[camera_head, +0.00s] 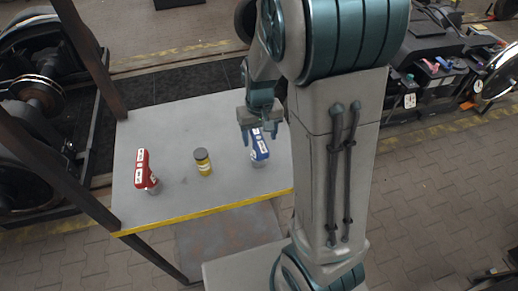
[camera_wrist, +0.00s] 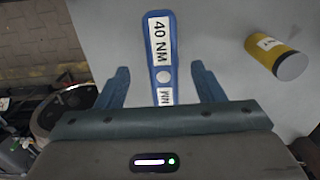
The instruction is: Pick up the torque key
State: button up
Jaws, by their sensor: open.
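A blue torque key (camera_head: 260,150) with white labels is on the grey table, below my gripper in the head view. In the wrist view the blue key (camera_wrist: 162,74) shows a "40 NM" label and runs between my fingers, with its near end hidden behind the gripper body. My gripper (camera_head: 259,122) is open and empty. In the wrist view my gripper (camera_wrist: 161,80) has one finger on each side of the key, with gaps on both sides. I cannot tell how far above the key the fingertips are. A red key-shaped tool (camera_head: 142,168) is at the table's left.
The grey table (camera_head: 178,120) has a yellow front edge. A dark post (camera_head: 92,58) is at left.

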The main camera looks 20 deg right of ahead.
jog(key=shift+s+a+f+p, duration=0.15)
jog(key=shift+f+p, duration=0.35)
jog(key=shift+f, duration=2)
grip_shut()
